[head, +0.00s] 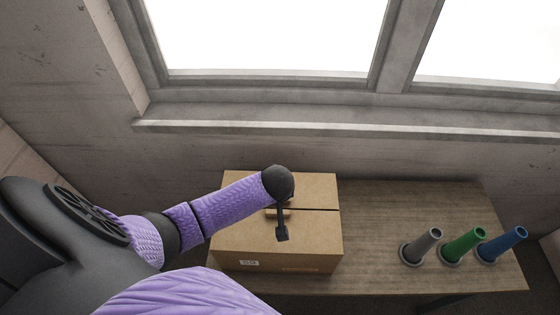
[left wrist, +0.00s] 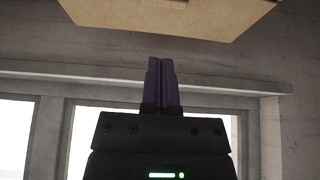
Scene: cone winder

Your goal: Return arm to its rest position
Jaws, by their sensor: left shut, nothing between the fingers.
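My left arm (head: 235,204) comes in from the left in the head view, with its dark wrist end (head: 278,182) over the cardboard box (head: 285,248). In the left wrist view my left gripper (left wrist: 162,62) has its two dark purple fingers together, with nothing between them. The box's underside or side (left wrist: 165,12) shows at the top of that view, apart from the fingertips. The fingers are not clear in the head view. My right gripper is in neither view.
The closed box stands on a wooden table (head: 385,200). Grey (head: 422,245), green (head: 462,245) and blue (head: 502,243) cone-shaped tubes stand in a row at the table's right. A window sill (head: 330,125) and wall are behind. The table between box and tubes is clear.

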